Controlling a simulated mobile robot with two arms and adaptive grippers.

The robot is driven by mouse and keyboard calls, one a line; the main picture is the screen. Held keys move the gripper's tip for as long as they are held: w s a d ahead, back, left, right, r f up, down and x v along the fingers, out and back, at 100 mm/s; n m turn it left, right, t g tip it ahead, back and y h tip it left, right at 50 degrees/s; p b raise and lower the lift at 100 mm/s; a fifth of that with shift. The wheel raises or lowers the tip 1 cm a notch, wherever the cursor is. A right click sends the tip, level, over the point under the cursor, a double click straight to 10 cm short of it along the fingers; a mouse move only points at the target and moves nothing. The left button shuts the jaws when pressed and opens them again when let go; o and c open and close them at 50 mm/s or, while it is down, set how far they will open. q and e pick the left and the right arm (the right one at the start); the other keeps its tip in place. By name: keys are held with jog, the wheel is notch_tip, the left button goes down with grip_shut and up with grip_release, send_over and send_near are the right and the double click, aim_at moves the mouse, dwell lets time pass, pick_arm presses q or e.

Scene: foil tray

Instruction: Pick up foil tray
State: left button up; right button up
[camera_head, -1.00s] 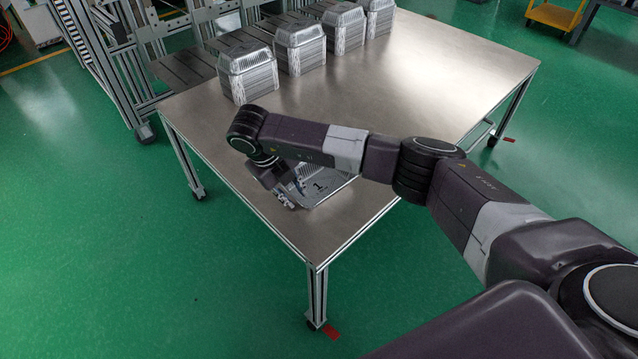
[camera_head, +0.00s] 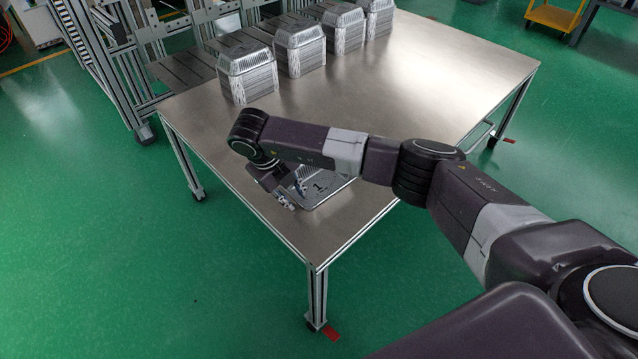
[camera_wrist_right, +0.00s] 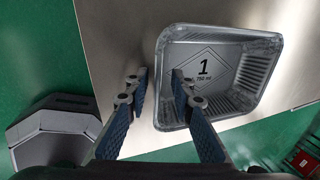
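The foil tray (camera_head: 334,195) is a shallow silver tray with a "1" printed on its bottom. It lies upright on the metal table near its front corner, partly covered by my right arm in the head view. My right gripper (camera_head: 291,196) is at the tray's left side. In the right wrist view the gripper (camera_wrist_right: 158,84) is open, with its two blue-padded fingers apart. The left wall of the tray (camera_wrist_right: 268,42) lies between them: one finger is outside, the other overlaps the tray's inside. Contact cannot be told. My left gripper is not in view.
The table (camera_head: 430,85) has a wide clear surface behind my arm. Several stacks of foil trays (camera_head: 249,82) stand along its far left edge, beside a metal frame with dark slats (camera_head: 185,70). A yellow cart (camera_head: 553,17) stands on the green floor at the far right.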

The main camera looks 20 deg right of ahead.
jog(key=shift+f, duration=0.1)
dwell(0.4)
jog(key=shift+c, duration=0.2)
grip_shut()
